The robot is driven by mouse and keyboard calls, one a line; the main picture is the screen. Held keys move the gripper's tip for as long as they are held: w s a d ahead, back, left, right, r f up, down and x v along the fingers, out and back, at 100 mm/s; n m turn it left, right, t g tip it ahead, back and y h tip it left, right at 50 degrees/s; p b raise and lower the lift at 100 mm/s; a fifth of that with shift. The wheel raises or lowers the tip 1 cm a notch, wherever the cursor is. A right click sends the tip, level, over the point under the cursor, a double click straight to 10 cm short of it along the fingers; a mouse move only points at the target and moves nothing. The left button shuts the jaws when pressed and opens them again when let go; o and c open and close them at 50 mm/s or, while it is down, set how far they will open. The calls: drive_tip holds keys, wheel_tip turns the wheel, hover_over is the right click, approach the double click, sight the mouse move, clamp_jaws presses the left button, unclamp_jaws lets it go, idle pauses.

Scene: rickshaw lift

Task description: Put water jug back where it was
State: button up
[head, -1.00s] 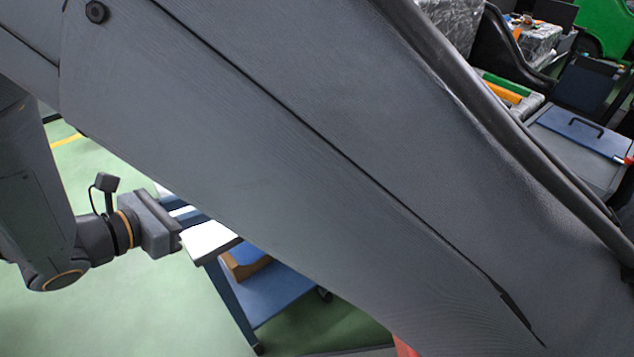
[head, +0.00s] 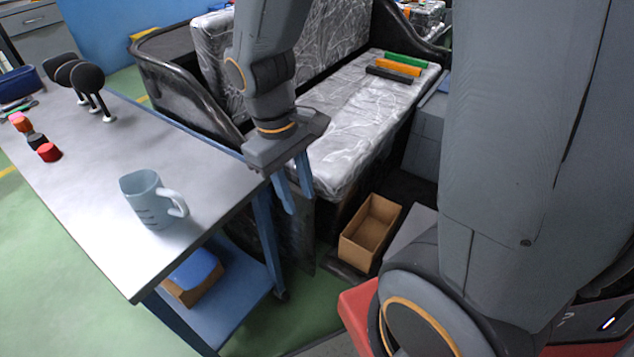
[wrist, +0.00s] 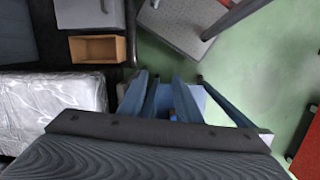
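The water jug (head: 145,203) is light blue with a handle on its right side. It stands upright on the near part of the grey table (head: 190,165) in the head view. My gripper (head: 294,190) points down past the table's right edge, to the right of and apart from the jug. Its two fingers are apart and nothing is between them. In the wrist view, the fingers (wrist: 162,100) show with a gap between them, and the jug does not show there.
Several dark round-headed items (head: 88,80) and small colored pieces (head: 48,152) are on the table. A wrapped seat (head: 345,140) with colored bars lies behind my gripper. An open cardboard box (head: 370,232) is at right. A lower shelf (head: 225,310) holds another box.

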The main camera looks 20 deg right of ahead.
drive_tip(key=d+m, duration=0.1)
drive_tip(key=d+m+t+y, duration=0.1)
drive_tip(key=m, duration=0.1)
drive_tip(key=d+r+m, duration=0.1)
drive_tip(key=d, duration=0.1)
drive_tip(key=shift+s+m+t, duration=0.25)
drive_tip(key=shift+m+t, duration=0.05)
